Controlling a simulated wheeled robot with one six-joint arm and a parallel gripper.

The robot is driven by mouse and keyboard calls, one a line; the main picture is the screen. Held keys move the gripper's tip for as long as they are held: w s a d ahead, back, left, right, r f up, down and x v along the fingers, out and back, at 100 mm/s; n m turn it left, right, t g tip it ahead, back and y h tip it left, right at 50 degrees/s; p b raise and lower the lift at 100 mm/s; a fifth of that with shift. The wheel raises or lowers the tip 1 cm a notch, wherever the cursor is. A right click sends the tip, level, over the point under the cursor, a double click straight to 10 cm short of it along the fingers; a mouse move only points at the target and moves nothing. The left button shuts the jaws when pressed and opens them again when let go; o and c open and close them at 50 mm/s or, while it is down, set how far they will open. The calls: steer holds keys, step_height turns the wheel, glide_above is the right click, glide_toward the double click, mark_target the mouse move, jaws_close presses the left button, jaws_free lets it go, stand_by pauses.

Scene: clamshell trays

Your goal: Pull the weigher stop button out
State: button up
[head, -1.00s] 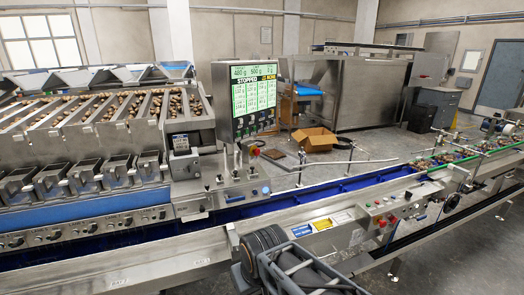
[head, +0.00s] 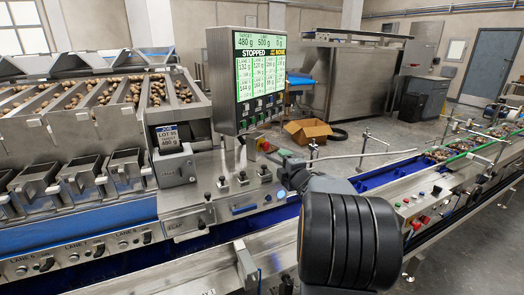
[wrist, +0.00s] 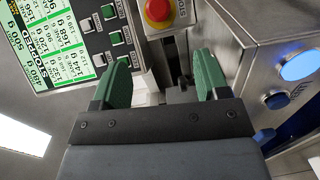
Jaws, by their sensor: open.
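The weigher stop button is a red mushroom head (wrist: 158,10) on a yellow base, at the top edge of the wrist view, partly cut off. In the head view the red button (head: 266,146) is small, just below the weigher screen. My gripper (wrist: 164,57) has two green finger pads standing apart with nothing between them. The button lies beyond the fingertips, roughly in line with the gap, and is not touched. In the head view my gripper (head: 284,154) is just right of the button, partly hidden by my wrist. Whether the button is pressed in I cannot tell.
The weigher screen (head: 259,66) reads STOPPED and stands close to the button. A steel box with a lit blue button (wrist: 300,65) is close on the right.

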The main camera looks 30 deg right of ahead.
mark_target(267, 147)
steer(key=shift+w+d+f+n, duration=0.2)
steer(key=shift+w+d+n, duration=0.25)
steer(key=shift+n, duration=0.05)
steer(key=w, duration=0.4)
steer(key=w+d+p, duration=0.1)
steer(key=w, duration=0.3)
steer(key=w+d, duration=0.1)
steer(key=w, duration=0.4)
steer(key=shift+w+p, duration=0.1)
steer(key=shift+p, duration=0.3)
steer(key=shift+c, duration=0.4)
